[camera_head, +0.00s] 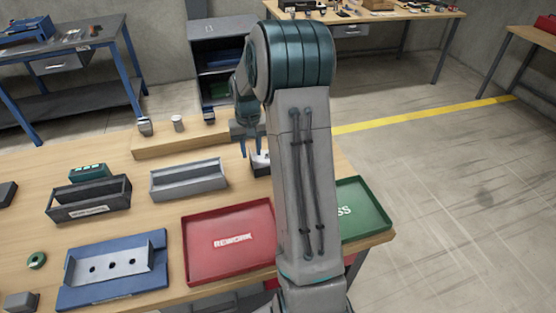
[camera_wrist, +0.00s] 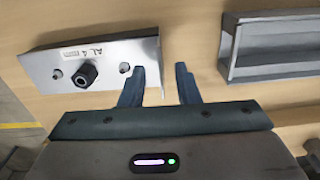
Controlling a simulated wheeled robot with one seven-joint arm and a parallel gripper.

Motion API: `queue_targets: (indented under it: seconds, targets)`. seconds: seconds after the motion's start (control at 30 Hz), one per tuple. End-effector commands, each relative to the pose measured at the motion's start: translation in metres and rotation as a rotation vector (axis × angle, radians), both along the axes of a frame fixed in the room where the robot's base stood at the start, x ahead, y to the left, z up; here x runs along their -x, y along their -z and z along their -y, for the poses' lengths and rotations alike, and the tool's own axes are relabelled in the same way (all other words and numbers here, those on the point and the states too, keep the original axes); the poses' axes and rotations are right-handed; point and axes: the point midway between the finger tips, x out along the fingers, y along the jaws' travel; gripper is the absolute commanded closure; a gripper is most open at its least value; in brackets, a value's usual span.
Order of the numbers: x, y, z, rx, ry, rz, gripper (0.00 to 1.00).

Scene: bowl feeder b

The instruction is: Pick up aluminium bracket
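A shiny metal bracket marked "AL 4" (camera_wrist: 108,52) lies on the wooden bench in the wrist view, with a dark hex nut (camera_wrist: 84,75) on its face and holes either side. Its right end reaches into the gap between my fingertips; I cannot tell whether either finger touches it. My gripper (camera_wrist: 160,82) is open, its left finger overlapping the bracket's right part. In the head view my gripper (camera_head: 250,146) points down at the back of the bench. A small part of the bracket (camera_head: 261,160) shows there beside my arm, which hides the rest.
A grey open tray (camera_head: 188,179) stands left of the gripper; it also shows in the wrist view (camera_wrist: 228,62). A red REWORK tray (camera_head: 214,262) and green tray (camera_head: 372,214) lie nearer. A blue fixture (camera_head: 152,279) holds a three-holed grey piece. A raised wooden block (camera_head: 170,146) stands behind.

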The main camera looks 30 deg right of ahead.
Motion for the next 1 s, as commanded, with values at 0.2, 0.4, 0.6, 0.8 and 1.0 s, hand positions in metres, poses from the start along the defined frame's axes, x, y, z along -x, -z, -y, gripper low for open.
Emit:
queue_targets:
  seconds: [0.2, 0.4, 0.6, 0.8, 1.0]
  targets:
    - [-0.0003, 0.0195, 0.0000, 0.000, -0.001, 0.001, 0.71]
    - [-0.0003, 0.0179, 0.0001, 0.000, -0.001, 0.001, 0.79]
    - [-0.0002, 0.0178, 0.0002, 0.000, 0.000, 0.001, 1.00]
    - [-0.0005, 0.0172, 0.0004, 0.001, 0.000, 0.002, 1.00]
    - [-0.0007, 0.0109, 0.0004, 0.002, 0.000, 0.003, 1.00]
